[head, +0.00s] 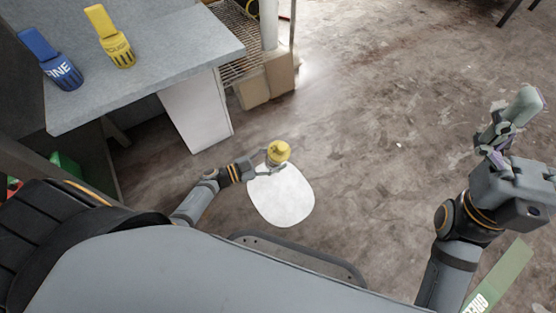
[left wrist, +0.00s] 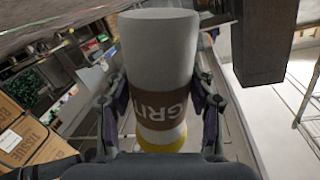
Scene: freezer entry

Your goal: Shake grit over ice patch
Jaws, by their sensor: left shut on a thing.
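The grit shaker is a pale cylinder with a brown "GRIT" label and a yellow end. In the head view its yellow end (head: 279,151) faces up toward me. My left gripper (head: 265,164) is shut on the shaker; in the left wrist view the fingers flank the shaker (left wrist: 160,60) on both sides. The white ice patch (head: 281,199) lies on the floor just below the shaker in the picture. No grit shows on it. My right gripper (head: 507,135) is raised at the right, away from the patch. A pale green-grey piece (head: 524,104) shows at its fingers; whether it is held is unclear.
A grey-topped counter (head: 170,68) at upper left carries a blue "FINE" container (head: 62,72) and a yellow container (head: 117,50). Cardboard boxes (head: 268,82) and a wire rack stand beside it. A green strip (head: 497,276) lies at lower right. Open floor stretches right of the patch.

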